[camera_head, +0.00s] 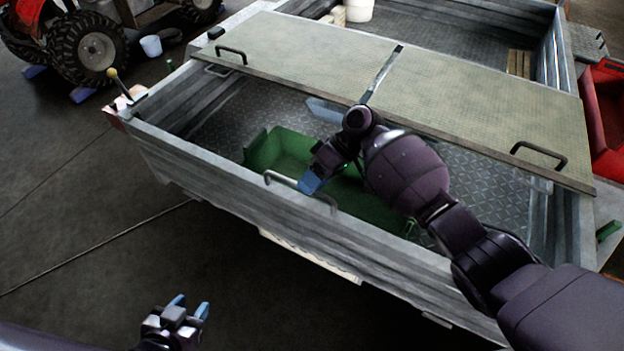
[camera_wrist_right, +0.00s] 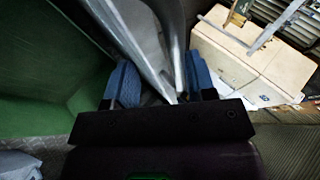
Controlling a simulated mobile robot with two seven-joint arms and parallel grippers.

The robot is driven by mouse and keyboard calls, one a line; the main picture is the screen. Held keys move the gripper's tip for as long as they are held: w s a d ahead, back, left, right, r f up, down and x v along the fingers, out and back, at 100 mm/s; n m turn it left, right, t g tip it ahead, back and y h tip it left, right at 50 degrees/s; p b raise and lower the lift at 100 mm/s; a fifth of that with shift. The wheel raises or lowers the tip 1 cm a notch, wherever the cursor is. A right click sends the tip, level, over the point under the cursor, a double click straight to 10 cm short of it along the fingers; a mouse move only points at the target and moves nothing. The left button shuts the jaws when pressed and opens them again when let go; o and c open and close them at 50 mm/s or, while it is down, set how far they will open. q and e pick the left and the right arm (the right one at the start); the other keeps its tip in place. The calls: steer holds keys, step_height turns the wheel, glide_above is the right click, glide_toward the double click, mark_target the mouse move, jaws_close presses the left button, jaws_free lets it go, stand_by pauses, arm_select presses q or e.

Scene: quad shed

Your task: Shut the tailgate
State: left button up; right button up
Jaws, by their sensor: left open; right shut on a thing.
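The tailgate (camera_head: 215,185) is the ribbed grey metal wall along the near side of the trailer. It looks close to upright, and its left end is near the side wall's corner. A grey bar handle (camera_head: 325,202) is on its top edge. My right gripper (camera_head: 311,184) is at this handle, shut on the tailgate's handle or rim; the arm and fingers partly hide the contact. In the right wrist view, the blue fingers (camera_wrist_right: 160,85) flank a grey metal part. My left gripper (camera_head: 188,305) is open and empty, low in front of the trailer.
A green open box (camera_head: 275,150) lies inside the bed, close behind the tailgate. A beige board (camera_head: 300,50) with handles spans the trailer above it. A red vehicle (camera_head: 28,12), a light blue bucket (camera_head: 151,46) and a red container (camera_head: 605,120) stand around.

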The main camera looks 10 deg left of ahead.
steer(key=shift+d, duration=0.25)
steer(key=p+v, duration=0.1)
steer(key=v, duration=0.9)
steer(key=shift+r, duration=0.4)
steer(key=shift+w, duration=0.1)
